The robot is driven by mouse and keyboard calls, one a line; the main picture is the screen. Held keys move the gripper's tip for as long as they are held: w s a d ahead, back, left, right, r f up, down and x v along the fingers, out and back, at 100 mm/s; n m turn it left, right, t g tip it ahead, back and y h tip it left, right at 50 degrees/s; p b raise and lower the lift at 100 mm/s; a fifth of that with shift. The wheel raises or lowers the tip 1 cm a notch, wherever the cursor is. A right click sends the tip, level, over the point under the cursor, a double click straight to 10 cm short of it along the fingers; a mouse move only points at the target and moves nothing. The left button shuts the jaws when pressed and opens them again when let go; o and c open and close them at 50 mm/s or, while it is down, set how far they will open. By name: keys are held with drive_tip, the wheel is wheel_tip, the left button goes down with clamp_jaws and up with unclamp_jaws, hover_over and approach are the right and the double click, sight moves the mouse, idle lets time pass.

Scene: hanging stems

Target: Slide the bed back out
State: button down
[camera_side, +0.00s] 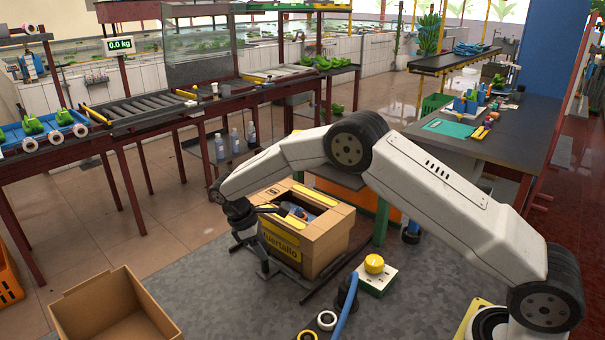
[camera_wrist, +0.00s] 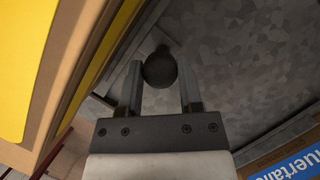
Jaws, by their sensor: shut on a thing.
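The bed shows as a dark low frame with rails (camera_side: 336,278) on the grey floor mat, under an open cardboard box (camera_side: 325,240) with a yellow label. Most of the bed is hidden by the box. A round dark knob (camera_wrist: 159,70) sits between the fingers of my gripper (camera_wrist: 160,88) in the wrist view, and the gripper is shut on it. In the side view my gripper (camera_side: 264,262) points down at the left front side of the box, close to its yellow face. The knob cannot be made out there.
An empty open carton (camera_side: 115,310) stands at the lower left. A yellow button on a pale box (camera_side: 376,268) and a dark post with a blue hose (camera_side: 346,300) stand right of the bed. Roller tables (camera_side: 150,105) are behind. Grey mat lies clear between carton and bed.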

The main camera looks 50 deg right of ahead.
drive_tip(key=shift+a+r, duration=0.1)
drive_tip(key=shift+a, duration=2.05)
drive_tip(key=shift+c, duration=1.3)
unclamp_jaws()
drive_tip(key=shift+a, duration=0.1)
drive_tip(key=v, duration=0.7)
drive_tip(key=shift+r, duration=0.35)
